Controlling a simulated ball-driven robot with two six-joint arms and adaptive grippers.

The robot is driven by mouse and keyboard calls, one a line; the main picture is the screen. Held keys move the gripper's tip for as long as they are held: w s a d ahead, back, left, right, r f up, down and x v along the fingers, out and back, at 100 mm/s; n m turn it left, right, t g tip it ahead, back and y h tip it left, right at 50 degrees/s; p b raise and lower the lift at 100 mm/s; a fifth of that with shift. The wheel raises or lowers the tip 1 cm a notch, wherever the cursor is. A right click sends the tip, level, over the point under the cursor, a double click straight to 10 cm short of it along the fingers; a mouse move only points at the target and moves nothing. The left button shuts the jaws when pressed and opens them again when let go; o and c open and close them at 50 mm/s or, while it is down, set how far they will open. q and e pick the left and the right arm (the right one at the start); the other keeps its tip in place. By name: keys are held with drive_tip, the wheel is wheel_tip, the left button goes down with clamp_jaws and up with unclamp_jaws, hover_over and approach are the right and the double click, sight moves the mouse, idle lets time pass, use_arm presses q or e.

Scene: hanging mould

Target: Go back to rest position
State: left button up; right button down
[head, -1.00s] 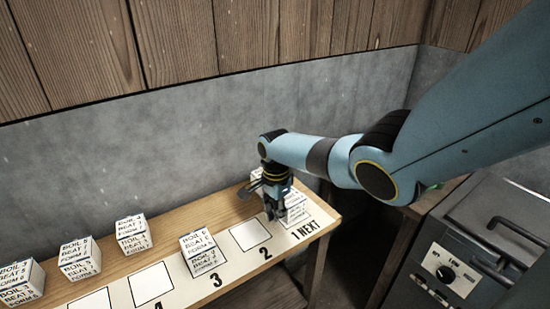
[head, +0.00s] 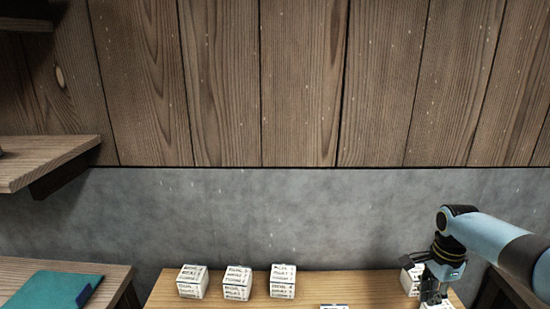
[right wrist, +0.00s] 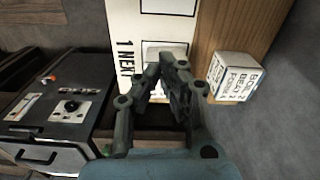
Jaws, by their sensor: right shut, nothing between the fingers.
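My right gripper (head: 434,292) is over the right end of the wooden bench (head: 220,302). In the right wrist view its fingers (right wrist: 166,66) are shut and hold nothing. A white lettered cube (head: 433,304) is partly hidden just beneath the fingers, and I cannot tell whether they touch it. Another white cube (head: 409,280) stands beside the gripper at the back; it also shows in the right wrist view (right wrist: 235,78). My left gripper is not in view.
Three white cubes stand at the back of the bench: left (head: 192,282), middle (head: 237,283) and right (head: 283,281). Another (head: 334,306) is cut off below. A teal folder (head: 52,290) lies on the left table. The control box (right wrist: 60,105) is beside the bench.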

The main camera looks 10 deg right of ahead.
drive_tip(key=s+a+r+n+t, duration=0.1)
drive_tip(key=s+a+r+n, duration=0.1)
drive_tip(key=s+a+n, duration=0.8)
drive_tip(key=s+a+r+n+t, duration=0.1)
drive_tip(key=s+a+r+n, duration=0.4)
drive_tip(key=s+r, duration=0.25)
drive_tip(key=s+a+r+n+t, duration=0.2)
drive_tip(key=s+a+r+n, duration=0.25)
drive_tip(key=s+r, duration=0.3)
wheel_tip(320, 180, down, 42)
drive_tip(key=s+d+g+h+b, duration=0.1)
drive_tip(key=s+d+g+b, duration=0.15)
drive_tip(key=b, duration=1.15)
drive_tip(key=s+f+b, duration=0.5)
drive_tip(key=s+f, duration=0.3)
drive_tip(key=f, duration=0.4)
drive_tip(key=s+d+f+b, duration=0.1)
drive_tip(key=s+f+b, duration=0.4)
drive_tip(key=s+f, duration=0.4)
wheel_tip(320, 180, down, 3)
drive_tip(key=shift+f, duration=0.2)
